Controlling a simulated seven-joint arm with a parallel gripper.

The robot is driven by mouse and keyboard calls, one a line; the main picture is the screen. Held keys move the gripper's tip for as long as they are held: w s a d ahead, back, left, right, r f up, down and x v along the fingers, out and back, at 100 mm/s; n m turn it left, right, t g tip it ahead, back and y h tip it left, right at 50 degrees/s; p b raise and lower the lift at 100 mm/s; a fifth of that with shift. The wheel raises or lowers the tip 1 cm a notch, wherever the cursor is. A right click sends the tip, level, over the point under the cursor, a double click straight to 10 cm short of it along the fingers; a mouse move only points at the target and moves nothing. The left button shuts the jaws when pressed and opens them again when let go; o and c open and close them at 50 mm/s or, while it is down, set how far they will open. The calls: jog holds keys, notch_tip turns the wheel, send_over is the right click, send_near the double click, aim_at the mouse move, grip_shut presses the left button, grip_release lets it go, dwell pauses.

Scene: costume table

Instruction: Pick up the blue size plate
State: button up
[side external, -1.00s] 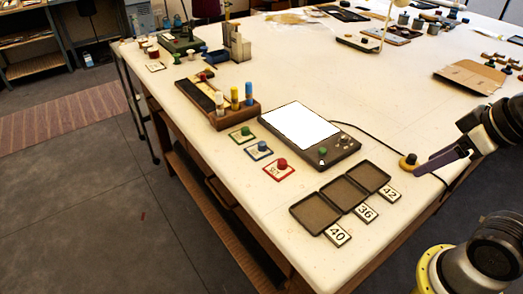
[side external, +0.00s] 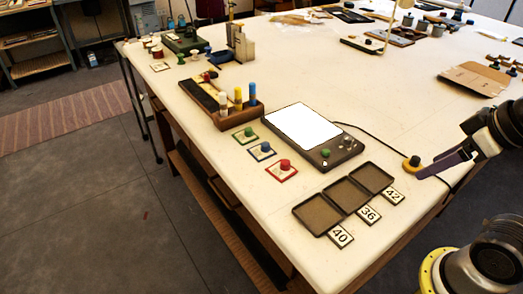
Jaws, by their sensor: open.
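The blue size plate (side external: 262,151) lies flat on the white table, a small square card with a blue border and a blue knob on top. It sits between the green-bordered plate (side external: 245,136) and the red-bordered plate (side external: 281,170). My gripper (side external: 420,176) is at the right edge, with purple fingers pointing left. It is open, holds nothing I can see, and is well to the right of the blue plate. The gap between its fingers is hard to see from this side.
Three joined dark trays (side external: 344,195) lie in front, beside labels 40 (side external: 341,236), 36 (side external: 368,215) and 42 (side external: 393,196). A dark device with a white panel (side external: 305,125) and a wooden rack (side external: 236,110) stand behind the plates. A yellow-and-black knob (side external: 411,163) sits near my gripper.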

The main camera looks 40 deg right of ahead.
jog(key=w+a+r+m+g, duration=0.1)
jog(key=w+r, duration=0.8)
jog(key=r, duration=0.4)
jog(key=g, duration=0.5)
send_over(265, 144)
jog(key=shift+n, duration=0.4)
jog(key=f, duration=2)
jog(key=shift+w+f, duration=0.1)
jog(key=shift+w, duration=0.1)
jog(key=shift+s+f, duration=0.15)
jog(key=shift+f, duration=1.4)
jog(key=shift+s+f, duration=0.1)
jog(key=shift+f, duration=1.45)
grip_shut()
